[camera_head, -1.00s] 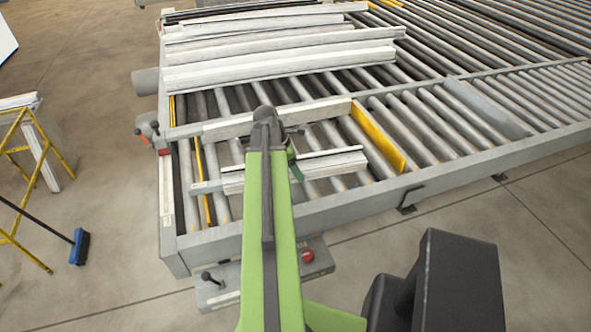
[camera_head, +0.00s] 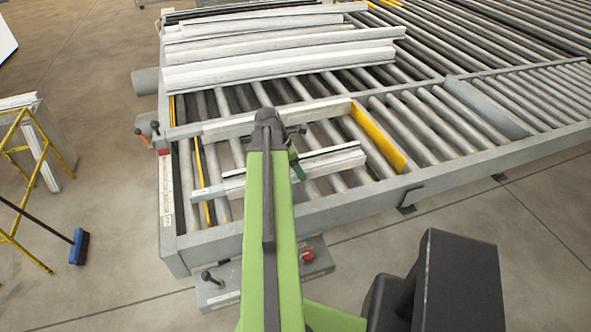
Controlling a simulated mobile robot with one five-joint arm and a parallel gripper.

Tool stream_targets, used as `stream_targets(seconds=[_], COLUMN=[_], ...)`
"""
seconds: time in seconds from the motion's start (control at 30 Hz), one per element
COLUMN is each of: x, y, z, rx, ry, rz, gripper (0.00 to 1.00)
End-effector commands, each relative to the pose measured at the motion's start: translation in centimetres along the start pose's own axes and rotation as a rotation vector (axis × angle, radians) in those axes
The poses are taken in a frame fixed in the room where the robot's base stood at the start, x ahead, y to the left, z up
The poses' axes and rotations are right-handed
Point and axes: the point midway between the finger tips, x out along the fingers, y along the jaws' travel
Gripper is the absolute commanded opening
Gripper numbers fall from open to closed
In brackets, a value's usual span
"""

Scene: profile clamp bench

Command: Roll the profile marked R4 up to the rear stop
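A pale profile (camera_head: 335,163) lies across the rollers in the near bay, just right of my arm. A narrow pale end piece (camera_head: 208,191) shows left of my arm, in line with it. No R4 mark is legible. A second pale bar (camera_head: 228,128) lies farther back, partly behind my gripper (camera_head: 285,140). My gripper is over the bay between these two, by the near profile. My arm hides most of its fingers, and I cannot tell whether they touch the profile. A yellow plate (camera_head: 378,136) stands at the bay's right end; I cannot tell which part is the rear stop.
Several long white profiles (camera_head: 280,72) lie on the rollers behind the bay. A grey frame rail (camera_head: 345,206) borders the near side. A lever box with a red button (camera_head: 307,255) sits below it. A yellow ladder (camera_head: 20,190) and blue broom (camera_head: 79,246) stand left. Rollers to the right are bare.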

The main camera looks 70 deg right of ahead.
Motion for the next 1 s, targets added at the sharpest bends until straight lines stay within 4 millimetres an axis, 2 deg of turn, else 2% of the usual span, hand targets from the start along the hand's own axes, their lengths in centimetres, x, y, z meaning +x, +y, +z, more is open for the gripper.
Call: stream_targets(seconds=[1.0], x=[2.0], y=[0.0], z=[4.7], rx=[0.001], ry=[0.002], rz=[0.001], gripper=[0.00])
